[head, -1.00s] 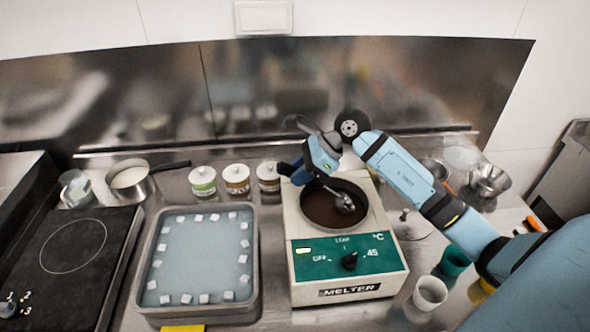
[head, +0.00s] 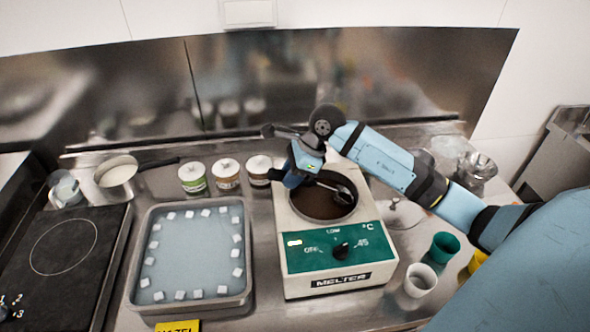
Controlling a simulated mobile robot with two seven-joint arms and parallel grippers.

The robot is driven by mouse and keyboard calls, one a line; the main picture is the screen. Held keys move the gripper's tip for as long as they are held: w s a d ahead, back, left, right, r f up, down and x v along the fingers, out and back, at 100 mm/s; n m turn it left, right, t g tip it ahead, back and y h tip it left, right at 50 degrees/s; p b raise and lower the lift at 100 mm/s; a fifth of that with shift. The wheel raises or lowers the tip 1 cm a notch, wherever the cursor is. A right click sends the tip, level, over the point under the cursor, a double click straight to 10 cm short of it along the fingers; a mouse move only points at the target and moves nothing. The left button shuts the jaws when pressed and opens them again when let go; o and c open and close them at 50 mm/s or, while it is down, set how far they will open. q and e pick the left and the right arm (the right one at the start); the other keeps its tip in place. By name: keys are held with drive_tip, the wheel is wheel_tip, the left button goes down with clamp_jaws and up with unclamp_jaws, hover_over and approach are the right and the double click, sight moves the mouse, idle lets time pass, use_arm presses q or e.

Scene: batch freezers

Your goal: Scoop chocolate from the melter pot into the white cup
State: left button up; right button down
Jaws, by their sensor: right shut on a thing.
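The melter (head: 306,262) stands in the middle of the counter with dark chocolate (head: 318,206) in its round pot. My right gripper (head: 312,176) is over the pot's left rear rim, shut on a ladle (head: 343,194). The ladle's bowl is at the right part of the pot, low over or touching the chocolate; I cannot tell which. Its handle is mostly hidden by the gripper. The white cup (head: 420,281) stands upright right of the melter, near the front, and looks empty. My left gripper is not in view.
A green cup (head: 443,247) and a yellow cup (head: 477,262) stand beside the white cup. Several labelled jars (head: 226,175) stand behind left. An ice-bath tray (head: 152,250) is left of the melter, then a hob (head: 62,250) and a saucepan (head: 117,176).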

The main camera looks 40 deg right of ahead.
sight(270, 172)
drive_tip(key=shift+w+a+r+p, duration=0.15)
drive_tip(key=shift+r+p, duration=0.35)
drive_tip(key=shift+r, duration=0.4)
drive_tip(key=shift+w+a+r+p, duration=0.15)
drive_tip(key=shift+r+p, duration=0.4)
drive_tip(key=shift+r, duration=0.6)
drive_tip(key=shift+a+r+p, duration=0.2)
drive_tip(key=shift+r+p, duration=0.2)
drive_tip(key=shift+r, duration=0.45)
drive_tip(key=shift+w+a+f+g+h+p, duration=0.15)
drive_tip(key=shift+w+a+g+h+p, duration=0.15)
drive_tip(key=shift+a+h+p, duration=0.25)
drive_tip(key=shift+w+a+f+g+h+p, duration=0.25)
drive_tip(key=shift+a+f+g+h, duration=0.15)
drive_tip(key=shift+h, duration=0.2)
drive_tip(key=shift+w+a+f+g+h+p, duration=0.2)
drive_tip(key=shift+w+a+f+h, duration=0.1)
drive_tip(key=shift+a+h, duration=0.25)
drive_tip(key=shift+s, duration=0.1)
